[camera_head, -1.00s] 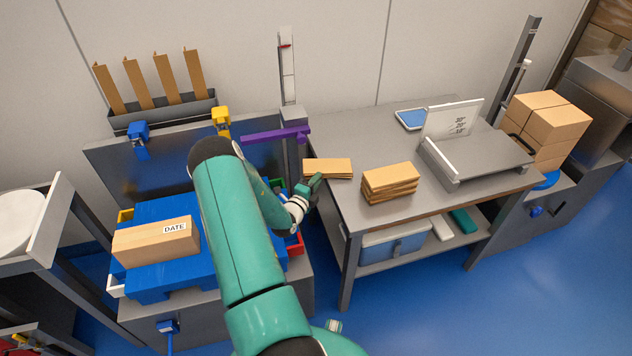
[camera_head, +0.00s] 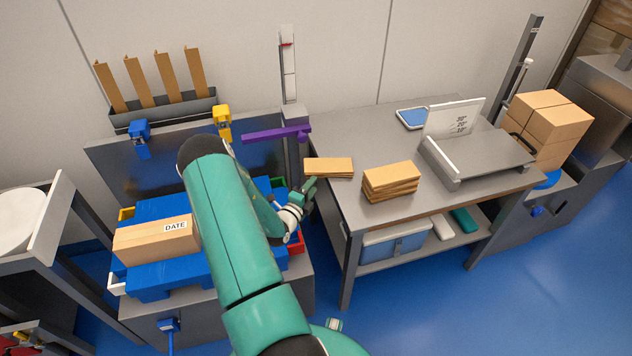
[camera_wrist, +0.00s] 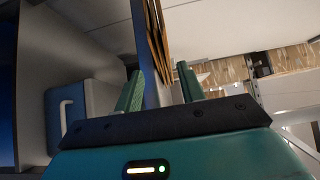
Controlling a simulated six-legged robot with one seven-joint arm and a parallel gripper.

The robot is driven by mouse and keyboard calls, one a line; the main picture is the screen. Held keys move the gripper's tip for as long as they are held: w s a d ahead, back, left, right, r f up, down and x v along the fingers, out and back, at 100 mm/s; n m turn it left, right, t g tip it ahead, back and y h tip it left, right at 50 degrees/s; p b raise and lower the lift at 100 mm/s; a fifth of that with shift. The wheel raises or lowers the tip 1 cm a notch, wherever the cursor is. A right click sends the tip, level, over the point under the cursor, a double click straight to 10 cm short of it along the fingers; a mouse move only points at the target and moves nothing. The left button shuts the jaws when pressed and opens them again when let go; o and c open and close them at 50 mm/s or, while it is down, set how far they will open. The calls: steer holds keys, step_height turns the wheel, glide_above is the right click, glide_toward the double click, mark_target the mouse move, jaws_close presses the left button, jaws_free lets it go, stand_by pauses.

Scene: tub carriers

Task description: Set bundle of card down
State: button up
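A thin bundle of brown card (camera_head: 328,168) lies flat on the grey table (camera_head: 350,205), near its left edge. My gripper (camera_head: 309,188) is just off that edge, at the near left of the bundle. In the wrist view my gripper (camera_wrist: 160,88) has its two green fingers spread, with the table edge (camera_wrist: 152,92) showing between them. Layered brown card (camera_wrist: 158,35) shows beyond the fingertips, apart from them. A thicker stack of card (camera_head: 390,182) lies to the right of the bundle.
A grey platform with a white upright plate (camera_head: 480,155) and a blue tablet (camera_head: 411,118) stand on the table. A purple bar (camera_head: 276,134) juts out behind my gripper. Left are blue tubs (camera_head: 160,280) with a DATE box (camera_head: 155,241). A bin (camera_head: 395,243) sits below.

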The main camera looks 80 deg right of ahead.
steer(key=v, duration=0.7)
steer(key=shift+a, duration=0.4)
steer(key=shift+w, duration=0.1)
